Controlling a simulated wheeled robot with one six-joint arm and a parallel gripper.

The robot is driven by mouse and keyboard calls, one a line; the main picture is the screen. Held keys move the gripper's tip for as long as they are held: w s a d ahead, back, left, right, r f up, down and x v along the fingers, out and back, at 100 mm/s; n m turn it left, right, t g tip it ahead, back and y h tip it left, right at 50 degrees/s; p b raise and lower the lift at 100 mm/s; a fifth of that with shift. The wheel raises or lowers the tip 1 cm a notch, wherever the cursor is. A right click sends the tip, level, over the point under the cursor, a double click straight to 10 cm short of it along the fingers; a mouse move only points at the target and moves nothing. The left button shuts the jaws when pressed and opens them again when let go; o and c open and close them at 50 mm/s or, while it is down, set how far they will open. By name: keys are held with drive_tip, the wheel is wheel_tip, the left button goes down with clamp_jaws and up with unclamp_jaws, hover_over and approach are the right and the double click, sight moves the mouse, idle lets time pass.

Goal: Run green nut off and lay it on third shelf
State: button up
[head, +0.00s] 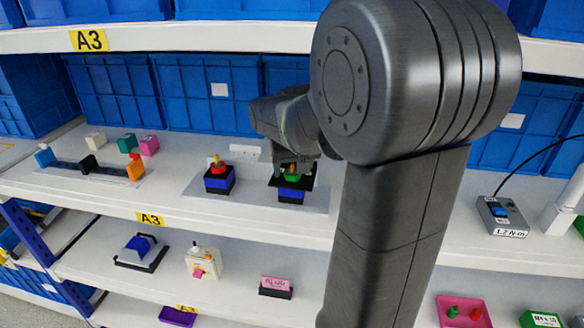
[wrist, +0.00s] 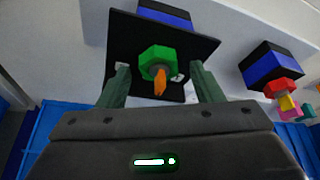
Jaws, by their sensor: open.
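The green nut (wrist: 157,58) sits on a black and blue block, with an orange-tipped stud poking through it. It also shows small in the head view (head: 291,177), on the right-hand block of a grey plate on the middle shelf (head: 235,228). My gripper (wrist: 163,82) is open, its two green-grey fingers on either side of the nut with gaps visible, so it does not hold it. In the head view my gripper (head: 293,160) is over that block and partly hides it. I cannot tell which shelf is meant by the third.
A second black and blue block (head: 219,181) with a red nut stands left of the green one. The lower shelf (head: 225,285) holds a blue-topped device, a cream box and a pink label, with bare room between. Blue bins (head: 200,95) line the back. A torque box (head: 503,216) stands right.

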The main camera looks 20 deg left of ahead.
drive_tip(key=m+h+b, duration=0.1)
drive_tip(key=m, duration=0.1)
drive_tip(key=m+h+b, duration=0.1)
drive_tip(key=m, duration=0.2)
drive_tip(key=shift+a+f+m+t, duration=0.1)
drive_tip(key=shift+a+m+t, duration=0.05)
drive_tip(key=shift+m+t, duration=0.2)
drive_tip(key=m+h+b, duration=0.1)
drive_tip(key=m+h, duration=0.1)
drive_tip(key=m, duration=0.3)
drive_tip(key=c, duration=1)
